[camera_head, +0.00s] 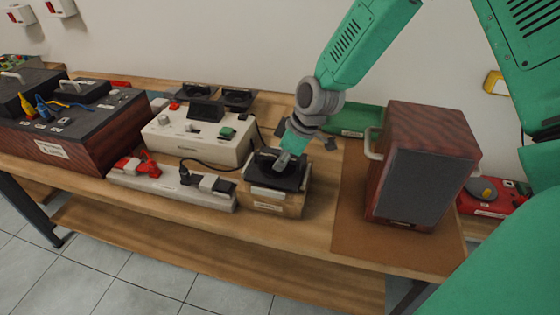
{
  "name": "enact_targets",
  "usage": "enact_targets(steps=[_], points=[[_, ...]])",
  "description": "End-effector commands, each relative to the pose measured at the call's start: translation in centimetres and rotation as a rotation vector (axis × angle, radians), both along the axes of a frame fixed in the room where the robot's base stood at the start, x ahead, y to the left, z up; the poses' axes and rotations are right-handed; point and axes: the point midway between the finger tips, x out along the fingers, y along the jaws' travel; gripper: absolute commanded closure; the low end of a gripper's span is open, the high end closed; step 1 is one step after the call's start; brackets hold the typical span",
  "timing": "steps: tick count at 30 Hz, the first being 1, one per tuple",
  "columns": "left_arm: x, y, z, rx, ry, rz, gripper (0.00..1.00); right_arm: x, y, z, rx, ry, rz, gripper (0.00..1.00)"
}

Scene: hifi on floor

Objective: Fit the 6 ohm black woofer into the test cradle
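The wooden test cradle (272,207) stands near the front edge of the bench, left of the brown mat. A black square-framed part that looks like a woofer (277,178) sits at the cradle's top; I cannot tell how fully it is seated or read its rating. My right gripper (283,160) points down onto this black part, its tip touching or just above it. The gripper hides part of it, and I cannot tell whether the fingers are closed on it. Two other black speaker units (238,97) lie at the back. My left gripper is not in view.
A wooden speaker cabinet (428,165) stands on the brown mat (348,215) to the right. A white tester (198,137), a power strip (180,188) and a dark-topped wooden unit (75,130) fill the left. A black cable (215,167) runs near the cradle.

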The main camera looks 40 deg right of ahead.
Motion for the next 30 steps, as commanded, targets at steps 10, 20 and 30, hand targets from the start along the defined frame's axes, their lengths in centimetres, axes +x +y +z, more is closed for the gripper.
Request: enact_targets(steps=[10,20,30], points=[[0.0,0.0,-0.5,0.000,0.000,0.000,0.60,0.1,0.0,-0.9,0.000,-0.004,0.000,1.00],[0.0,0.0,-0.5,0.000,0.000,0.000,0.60,0.1,0.0,-0.9,0.000,-0.004,0.000,1.00],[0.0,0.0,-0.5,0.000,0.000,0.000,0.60,0.0,0.0,-1.2,0.000,0.003,0.001,0.71]])
